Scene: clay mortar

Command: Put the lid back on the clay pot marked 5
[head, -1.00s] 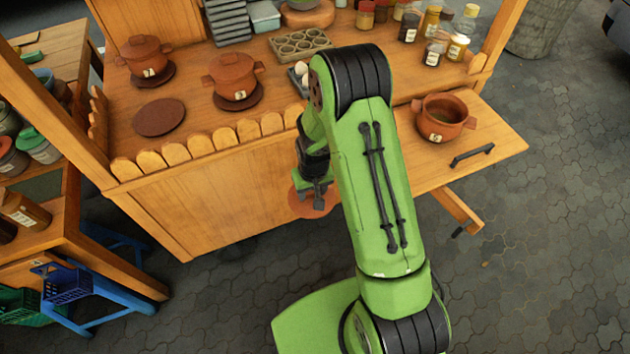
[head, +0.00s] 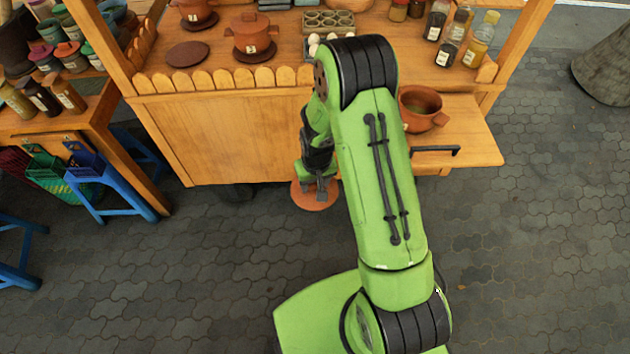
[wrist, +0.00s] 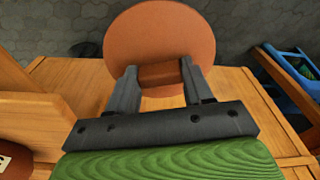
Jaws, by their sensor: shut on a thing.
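My gripper (head: 320,187) is shut on the handle of a round terracotta lid (head: 303,197) and holds it in the air in front of the stall. In the wrist view the lid (wrist: 160,35) shows as a flat disc beyond the fingers (wrist: 155,82), with its bar-like handle between them. An open clay pot (head: 424,122) without a lid stands on the pulled-out wooden board at the right, partly hidden behind my arm. Its mark is not visible in the current head view. My gripper is to the left of this pot and apart from it.
A lidded clay pot marked 3 (head: 252,37) and an empty round mat (head: 187,54) are on the counter behind a scalloped edge. Bottles (head: 480,40) stand at the back right. Blue stools (head: 105,190) are at the left. The paved floor in front is clear.

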